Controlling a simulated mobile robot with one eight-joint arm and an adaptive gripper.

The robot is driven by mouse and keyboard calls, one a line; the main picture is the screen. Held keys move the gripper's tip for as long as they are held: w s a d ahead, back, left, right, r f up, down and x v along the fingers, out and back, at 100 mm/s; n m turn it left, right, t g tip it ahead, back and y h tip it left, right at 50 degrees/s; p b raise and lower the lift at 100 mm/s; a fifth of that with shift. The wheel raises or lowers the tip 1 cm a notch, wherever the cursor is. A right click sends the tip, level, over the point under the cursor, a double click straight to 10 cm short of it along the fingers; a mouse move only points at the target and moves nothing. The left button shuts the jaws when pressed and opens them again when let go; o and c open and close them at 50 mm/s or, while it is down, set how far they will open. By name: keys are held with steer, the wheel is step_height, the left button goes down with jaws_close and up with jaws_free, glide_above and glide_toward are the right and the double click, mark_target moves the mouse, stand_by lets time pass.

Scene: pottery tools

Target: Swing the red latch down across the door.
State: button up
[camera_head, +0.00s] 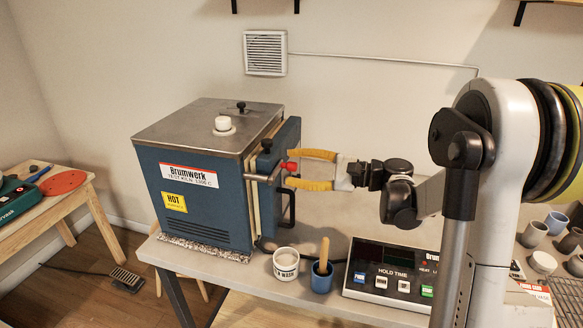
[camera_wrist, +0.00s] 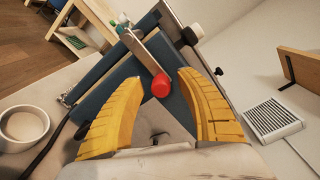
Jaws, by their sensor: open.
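The blue kiln (camera_head: 205,190) stands on the table with its door (camera_head: 290,135) on the right side, seen nearly edge-on. A pale strip shows between body and door; I cannot tell whether the door is fully closed. The latch is a grey metal bar (camera_head: 262,178) with a red knob (camera_head: 291,166) at its end, sticking out level toward my gripper. My gripper (camera_head: 288,168) is open, its yellow fingers above and below the knob. In the wrist view the red knob (camera_wrist: 160,86) sits between the fingertips (camera_wrist: 160,76), with gaps visible on both sides.
A white cup (camera_head: 286,265), a blue pot (camera_head: 321,278) with a wooden tool and a control box (camera_head: 390,275) stand below my gripper on the table. A black door handle (camera_head: 289,208) is beneath the fingers. The space above my gripper is clear.

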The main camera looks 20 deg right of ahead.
steer(key=v, duration=1.1)
steer(key=shift+s+d, duration=0.2)
steer(key=shift+d, duration=0.1)
